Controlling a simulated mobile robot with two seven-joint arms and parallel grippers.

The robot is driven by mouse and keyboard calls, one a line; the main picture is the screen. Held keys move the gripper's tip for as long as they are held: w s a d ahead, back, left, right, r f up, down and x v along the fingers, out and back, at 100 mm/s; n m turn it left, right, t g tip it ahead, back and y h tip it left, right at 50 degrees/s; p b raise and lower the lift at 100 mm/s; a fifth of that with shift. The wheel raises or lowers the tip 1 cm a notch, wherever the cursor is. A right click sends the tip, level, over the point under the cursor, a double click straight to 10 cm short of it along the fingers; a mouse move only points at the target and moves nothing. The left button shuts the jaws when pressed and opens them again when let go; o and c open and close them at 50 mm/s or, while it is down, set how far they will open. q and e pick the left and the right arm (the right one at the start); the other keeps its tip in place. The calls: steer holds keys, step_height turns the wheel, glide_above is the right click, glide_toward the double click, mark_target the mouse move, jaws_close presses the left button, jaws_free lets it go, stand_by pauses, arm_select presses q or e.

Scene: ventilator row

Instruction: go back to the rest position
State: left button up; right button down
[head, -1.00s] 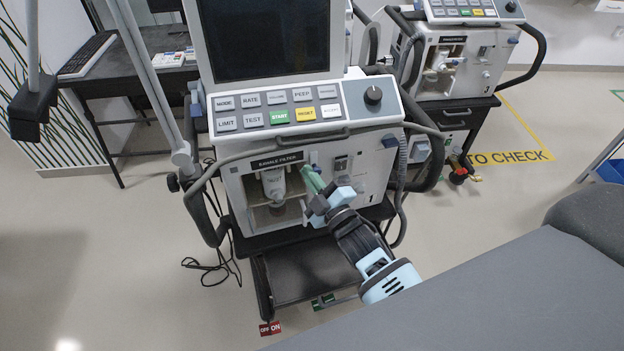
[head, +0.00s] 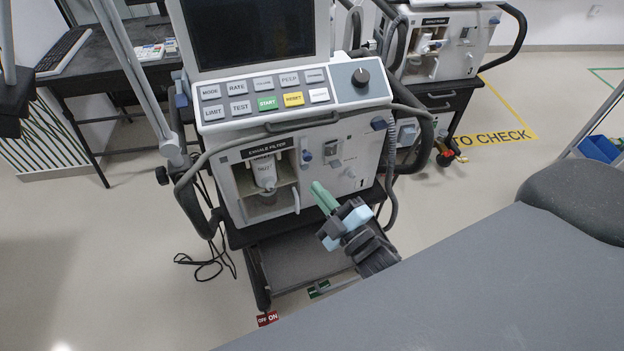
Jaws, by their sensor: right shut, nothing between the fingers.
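My right gripper (head: 324,198) is in front of the lower right part of the near ventilator (head: 350,150). Its green fingers are together with nothing between them, pointing up and left toward the ventilator front. A gap seems to lie between the fingertips and the machine. In the ventilator's open bay, under the label EXHALE FILTER, a white filter (head: 264,172) stands upright. My left gripper is not in view.
A second ventilator (head: 449,42) stands behind on the right, beside yellow floor marking. A grey padded surface (head: 450,285) fills the lower right. A desk with a keyboard (head: 76,54) is at the back left. Floor at left is clear.

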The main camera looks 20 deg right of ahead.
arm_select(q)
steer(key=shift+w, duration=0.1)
